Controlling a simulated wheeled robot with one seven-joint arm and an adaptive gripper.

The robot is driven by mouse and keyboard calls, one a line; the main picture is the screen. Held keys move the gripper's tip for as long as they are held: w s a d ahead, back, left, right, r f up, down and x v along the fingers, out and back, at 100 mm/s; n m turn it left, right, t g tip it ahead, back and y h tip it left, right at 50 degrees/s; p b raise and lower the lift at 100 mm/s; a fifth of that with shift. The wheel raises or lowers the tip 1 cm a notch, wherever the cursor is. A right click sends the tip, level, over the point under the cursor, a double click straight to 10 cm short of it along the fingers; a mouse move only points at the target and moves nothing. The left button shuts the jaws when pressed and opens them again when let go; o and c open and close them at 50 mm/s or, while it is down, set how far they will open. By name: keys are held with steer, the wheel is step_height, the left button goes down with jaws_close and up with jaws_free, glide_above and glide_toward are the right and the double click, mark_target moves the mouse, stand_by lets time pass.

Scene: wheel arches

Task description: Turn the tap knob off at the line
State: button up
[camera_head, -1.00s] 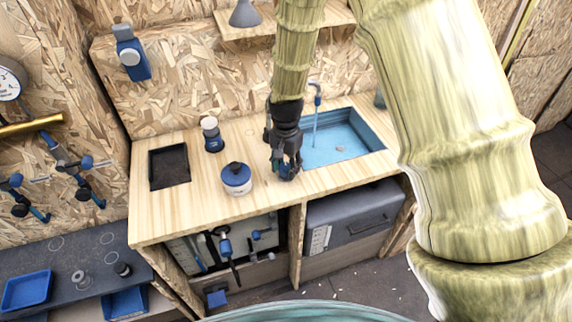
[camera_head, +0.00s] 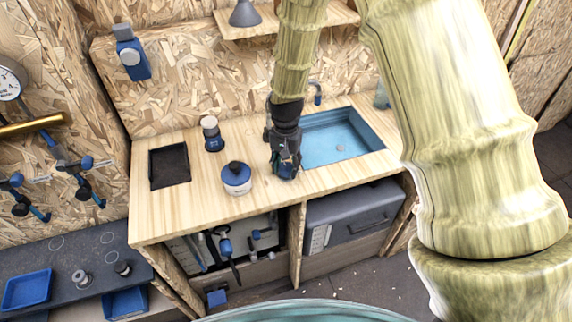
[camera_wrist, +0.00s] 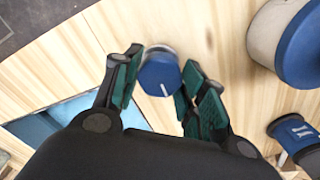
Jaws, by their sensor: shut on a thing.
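The tap knob (camera_wrist: 158,72) is a round blue cap with a short white line near its lower edge in the wrist view. A pale ring shows behind its far side. My gripper (camera_wrist: 162,68) has its green-padded fingers on either side of the knob, shut on it. In the head view my gripper (camera_head: 286,168) points down at the counter, beside the sink, and hides the knob. The tap spout (camera_head: 317,92) stands behind the blue sink (camera_head: 345,143), and no water stream shows below it. I cannot make out the line's matching mark on the counter.
A white jar with a blue lid (camera_head: 236,178) stands left of my gripper on the wooden counter (camera_head: 215,205). A small dark-and-white container (camera_head: 212,134) stands behind it. A dark square recess (camera_head: 169,166) lies at the counter's left.

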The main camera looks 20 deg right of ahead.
mark_target(287, 166)
steer(key=o, duration=1)
steer(key=shift+r, duration=0.1)
step_height(287, 166, up, 12)
steer(key=shift+f, duration=0.1)
steer(key=shift+d, duration=0.1)
